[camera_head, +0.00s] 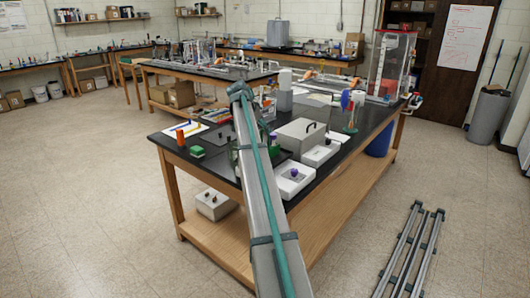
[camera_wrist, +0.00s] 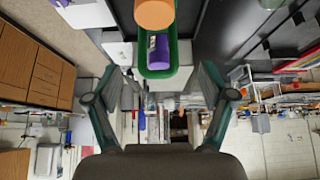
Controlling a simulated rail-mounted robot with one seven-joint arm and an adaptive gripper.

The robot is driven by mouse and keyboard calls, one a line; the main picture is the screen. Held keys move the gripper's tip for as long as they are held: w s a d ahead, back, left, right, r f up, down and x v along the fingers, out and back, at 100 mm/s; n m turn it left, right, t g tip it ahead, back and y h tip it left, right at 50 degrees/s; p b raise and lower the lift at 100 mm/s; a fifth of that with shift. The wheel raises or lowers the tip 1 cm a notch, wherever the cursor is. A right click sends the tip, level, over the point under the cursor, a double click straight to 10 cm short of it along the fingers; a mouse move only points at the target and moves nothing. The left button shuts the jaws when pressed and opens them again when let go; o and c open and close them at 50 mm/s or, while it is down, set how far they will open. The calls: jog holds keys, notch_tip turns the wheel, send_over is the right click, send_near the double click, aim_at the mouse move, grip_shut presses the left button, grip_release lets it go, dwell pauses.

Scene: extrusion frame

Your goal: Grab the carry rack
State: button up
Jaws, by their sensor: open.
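In the wrist view a narrow green open holder (camera_wrist: 180,56), which looks like the carry rack, lies beyond my gripper (camera_wrist: 159,70) at the top centre. A purple cylinder (camera_wrist: 158,56) with a pale label shows inside its outline. An orange round piece (camera_wrist: 154,12) covers its upper end. My gripper's two fingers are wide apart, with nothing seen held between them. The gap between fingers and holder is hard to judge. In the head view my arm hides part of the bench, and I cannot clearly make out the gripper or the holder there.
The black bench (camera_head: 222,180) carries a grey box (camera_head: 299,138), white trays (camera_head: 294,179), a small green block (camera_head: 197,151) and an orange cylinder (camera_head: 180,138). A clear tall case (camera_head: 391,65) stands at its far right. Metal rails (camera_head: 410,255) lie on the floor at right.

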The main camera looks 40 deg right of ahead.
jog(key=shift+p+x, duration=1.05)
jog(key=shift+x, duration=1.95)
jog(key=shift+s, duration=0.1)
grip_shut()
